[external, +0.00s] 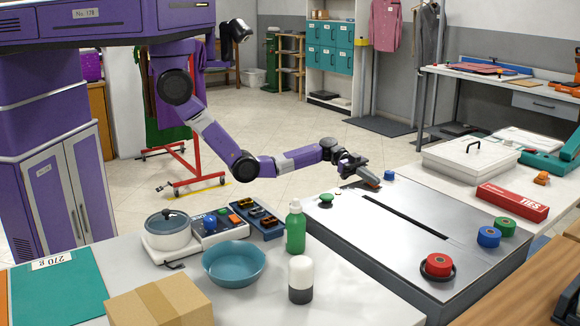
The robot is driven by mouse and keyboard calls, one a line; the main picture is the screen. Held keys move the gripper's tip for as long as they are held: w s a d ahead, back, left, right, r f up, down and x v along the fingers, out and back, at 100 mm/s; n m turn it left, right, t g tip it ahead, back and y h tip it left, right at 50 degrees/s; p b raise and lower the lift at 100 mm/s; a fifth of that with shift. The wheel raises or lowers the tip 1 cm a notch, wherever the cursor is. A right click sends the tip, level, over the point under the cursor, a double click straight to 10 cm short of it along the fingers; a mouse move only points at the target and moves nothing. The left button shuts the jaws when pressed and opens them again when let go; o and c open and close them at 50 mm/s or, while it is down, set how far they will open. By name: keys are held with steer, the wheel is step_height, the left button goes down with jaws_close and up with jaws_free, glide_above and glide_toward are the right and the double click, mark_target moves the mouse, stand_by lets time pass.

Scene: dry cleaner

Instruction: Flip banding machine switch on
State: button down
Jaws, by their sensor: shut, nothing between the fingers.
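The banding machine appears to be the low grey metal bench (400,225) with a long dark slot across its top. A green mushroom-shaped knob (326,199) stands near its left corner, and a small blue piece (389,175) stands at its far edge. I cannot tell which part is the switch, or whether it is on or off. My gripper (372,180) is shut and empty, pointing down to the right over the machine's far left edge. It is just left of the blue piece and beyond the green knob. I cannot tell whether the fingertips touch anything.
A red roll (439,265) sits at the machine's near right; blue (488,236) and green (504,227) rolls lie along its right side.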

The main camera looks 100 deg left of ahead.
steer(key=shift+w+d+r+p, duration=0.1)
steer(key=shift+r+p, duration=0.3)
steer(key=shift+r, duration=0.65)
steer(key=shift+w+d+r+p, duration=0.1)
steer(key=shift+r+p, duration=0.3)
steer(key=shift+r, duration=0.65)
steer(key=r+v, duration=0.1)
steer(key=v, duration=0.9)
steer(key=shift+r+b, duration=0.3)
steer(key=shift+r, duration=0.05)
steer(key=shift+w+d, duration=0.15)
steer(key=shift+w, duration=0.05)
